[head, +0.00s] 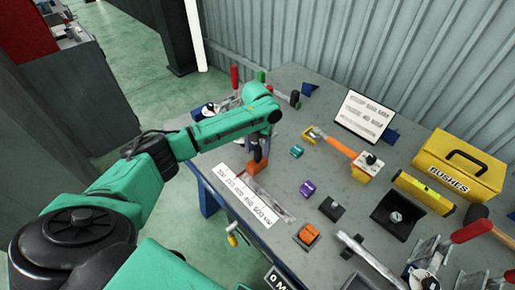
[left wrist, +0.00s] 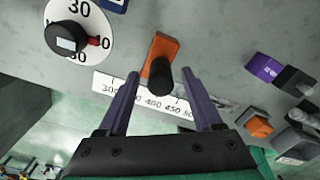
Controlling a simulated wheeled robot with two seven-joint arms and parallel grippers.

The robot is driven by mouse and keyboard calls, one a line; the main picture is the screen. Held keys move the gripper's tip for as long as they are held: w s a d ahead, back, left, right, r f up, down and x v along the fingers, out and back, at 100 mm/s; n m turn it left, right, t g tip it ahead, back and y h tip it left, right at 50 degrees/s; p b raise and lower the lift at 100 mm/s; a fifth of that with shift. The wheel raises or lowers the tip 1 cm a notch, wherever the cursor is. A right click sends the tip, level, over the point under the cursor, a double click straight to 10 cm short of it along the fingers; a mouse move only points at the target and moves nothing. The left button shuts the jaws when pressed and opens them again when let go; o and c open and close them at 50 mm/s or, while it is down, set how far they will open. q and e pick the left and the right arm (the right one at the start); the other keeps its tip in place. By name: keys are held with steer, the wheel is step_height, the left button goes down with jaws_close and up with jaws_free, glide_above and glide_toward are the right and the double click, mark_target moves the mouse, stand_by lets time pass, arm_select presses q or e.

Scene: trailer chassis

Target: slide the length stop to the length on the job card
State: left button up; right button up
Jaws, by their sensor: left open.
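The length stop is an orange block with a black knob (left wrist: 161,84); in the head view its orange part (head: 257,164) shows below my left gripper. My left gripper (left wrist: 160,75) is open, with one finger on each side of the knob, apart from it. It also shows in the head view (head: 258,150). A white scale (head: 243,195) runs along the bench edge, and its numbers show in the left wrist view (left wrist: 150,103). The stop stands near the 400 figure; the exact reading is unclear. The job card (head: 365,115) stands at the back, its text too small to read. My right gripper is not in view.
On the grey bench (head: 290,180) are a teal block (head: 297,152), a purple block (head: 307,188), an orange block (head: 308,234) and an orange-handled tool (head: 335,145). A yellow box (head: 460,165) marked BUSHES stands at the right. A white dial (left wrist: 80,30) is near my left gripper.

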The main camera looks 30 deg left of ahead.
arm_select(q)
jaws_close()
steer(key=shift+w, duration=0.1)
stand_by(1.2)
